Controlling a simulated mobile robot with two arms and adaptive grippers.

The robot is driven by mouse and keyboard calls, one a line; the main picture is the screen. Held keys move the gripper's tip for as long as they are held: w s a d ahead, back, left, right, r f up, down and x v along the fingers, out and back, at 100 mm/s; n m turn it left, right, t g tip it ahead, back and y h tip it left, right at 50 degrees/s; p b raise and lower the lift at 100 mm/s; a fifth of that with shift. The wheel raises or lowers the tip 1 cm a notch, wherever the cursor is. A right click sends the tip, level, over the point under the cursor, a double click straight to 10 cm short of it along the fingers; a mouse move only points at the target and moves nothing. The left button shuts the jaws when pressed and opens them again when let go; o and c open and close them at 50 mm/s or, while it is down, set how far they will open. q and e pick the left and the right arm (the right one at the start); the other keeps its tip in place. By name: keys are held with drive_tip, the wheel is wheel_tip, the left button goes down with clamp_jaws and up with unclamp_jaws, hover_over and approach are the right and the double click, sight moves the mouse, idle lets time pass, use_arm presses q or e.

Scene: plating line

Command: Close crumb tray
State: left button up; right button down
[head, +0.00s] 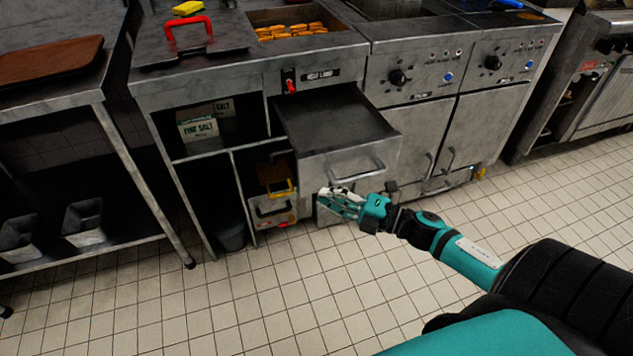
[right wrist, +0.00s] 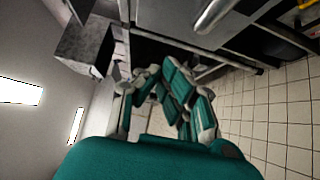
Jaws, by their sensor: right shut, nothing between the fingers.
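The crumb tray (head: 338,122) is a grey metal drawer. It stands pulled out from the counter below the heat lamp label, its flat top showing and its front panel facing the aisle. A bar handle (head: 345,169) runs across that front. My right gripper (head: 328,197) is shut and empty, in front of the lower part of the tray front and below the handle. I cannot tell whether it touches the panel. Its teal fingers also show in the right wrist view (right wrist: 165,82). My left gripper is not in view.
Salt boxes (head: 200,124) sit on the open shelf left of the tray. A yellow-handled item (head: 277,187) is in the lower bay. Cabinet doors (head: 415,145) with handles are to the right. A side table (head: 55,105) stands left. The tiled floor (head: 270,300) in front is clear.

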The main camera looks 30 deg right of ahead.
sight(299, 175)
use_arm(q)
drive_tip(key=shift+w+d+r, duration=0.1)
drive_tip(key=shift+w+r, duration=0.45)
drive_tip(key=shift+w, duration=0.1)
use_arm(e)
drive_tip(key=shift+w, duration=2.65)
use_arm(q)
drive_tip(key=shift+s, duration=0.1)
